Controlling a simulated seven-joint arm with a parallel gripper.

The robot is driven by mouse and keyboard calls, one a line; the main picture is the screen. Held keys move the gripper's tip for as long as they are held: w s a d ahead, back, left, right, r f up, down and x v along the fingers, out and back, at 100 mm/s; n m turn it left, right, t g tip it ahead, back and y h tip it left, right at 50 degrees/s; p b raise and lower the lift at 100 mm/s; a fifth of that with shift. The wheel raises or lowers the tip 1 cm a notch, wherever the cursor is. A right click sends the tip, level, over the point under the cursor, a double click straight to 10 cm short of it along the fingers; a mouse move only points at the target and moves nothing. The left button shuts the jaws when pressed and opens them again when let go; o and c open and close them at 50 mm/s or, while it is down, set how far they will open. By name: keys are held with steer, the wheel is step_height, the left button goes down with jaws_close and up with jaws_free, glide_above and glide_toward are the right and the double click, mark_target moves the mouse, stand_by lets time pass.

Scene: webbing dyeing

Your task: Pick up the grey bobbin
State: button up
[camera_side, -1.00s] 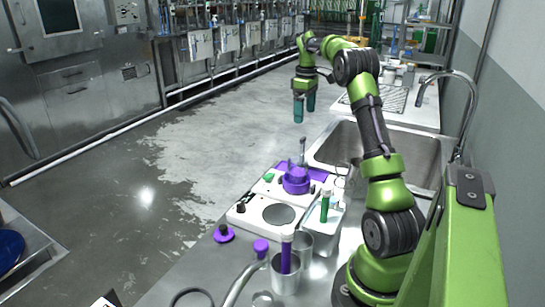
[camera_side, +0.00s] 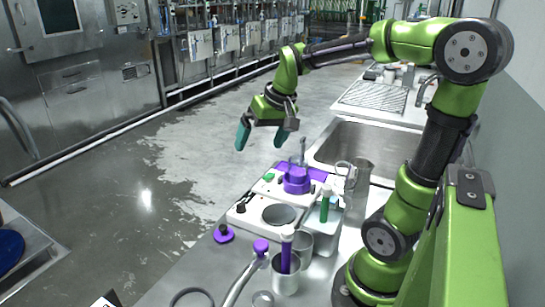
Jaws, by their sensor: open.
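I cannot make out a grey bobbin with certainty in the side view. My gripper (camera_side: 262,137) is open and empty, with its two teal fingers spread apart and pointing down. It hangs in the air above and to the left of the counter's white panel (camera_side: 253,218). A purple pot (camera_side: 297,181) stands on the panel's far part, with a thin grey upright piece (camera_side: 303,150) behind it. A small dark grey piece (camera_side: 241,208) sits at the panel's left edge. A purple disc with a dark knob (camera_side: 224,233) lies beside the panel.
Metal cups (camera_side: 285,276) hold a purple-handled tool (camera_side: 286,255) and stand at the counter's front, near a green-handled tool (camera_side: 324,207). A curved metal tube with a purple end (camera_side: 260,247) is beside them. A tall clear vessel (camera_side: 357,190) and a sink (camera_side: 360,148) lie right.

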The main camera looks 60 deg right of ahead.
steer(key=s+a+f+n+t+y, duration=0.1)
steer(key=s+a, duration=0.5)
steer(key=a, duration=0.4)
steer(key=shift+s+a+t, duration=0.3)
steer(key=shift+a+t, duration=0.1)
steer(key=s+a+n, duration=0.1)
steer(key=s+a+r+t+y, duration=0.1)
steer(key=a, duration=0.1)
steer(key=shift+r+n, duration=0.1)
steer(key=shift+n, duration=0.3)
steer(key=c, duration=0.7)
steer(key=shift+w, duration=0.1)
